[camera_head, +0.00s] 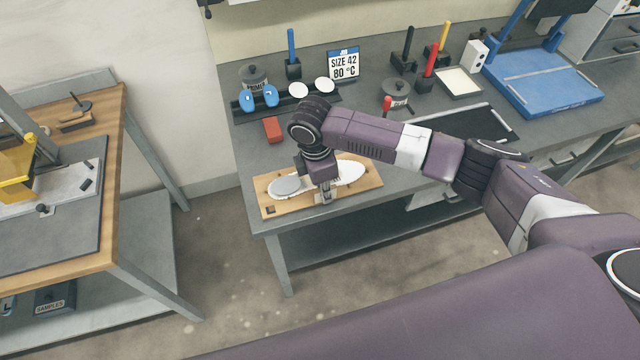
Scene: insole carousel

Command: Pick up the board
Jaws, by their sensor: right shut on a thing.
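The board (361,186) is a flat light-wood plate lying at the front left corner of the grey table. A white insole shape (350,172) with a grey oval patch (287,185) at its left end lies on it. My right gripper (325,197) comes down over the board's front edge, near its middle, and is shut on it. The wrist hides the middle of the insole and part of the board. I cannot tell whether the board is clear of the tabletop. My left gripper is not in view.
A blue stand (543,84) is at the right. A wooden workbench (112,180) stands left, across a floor gap.

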